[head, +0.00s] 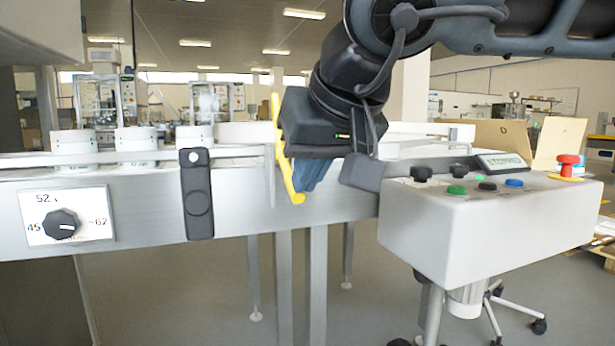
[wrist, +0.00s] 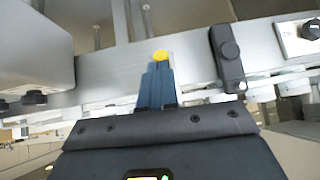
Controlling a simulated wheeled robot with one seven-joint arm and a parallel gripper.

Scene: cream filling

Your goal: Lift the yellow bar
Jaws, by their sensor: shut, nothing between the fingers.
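The yellow bar (head: 283,160) is a thin, nearly upright strip at the front face of the conveyor, with its lower end bent to the right. In the wrist view only a rounded yellow end (wrist: 162,55) shows, just past my fingertips; the rest is hidden. My gripper (head: 304,180) has blue fingers, which are close beside the bar on its right in the head view. In the wrist view the fingers (wrist: 158,76) are together with nothing seen between them. I cannot tell whether they touch the bar.
The metal conveyor (head: 140,205) runs across the scene and carries white round containers (head: 74,148). A dark latch-like fitting (head: 197,195) and a dial plate (head: 66,216) are on its front. A control box (head: 480,220) with coloured buttons stands close on the right.

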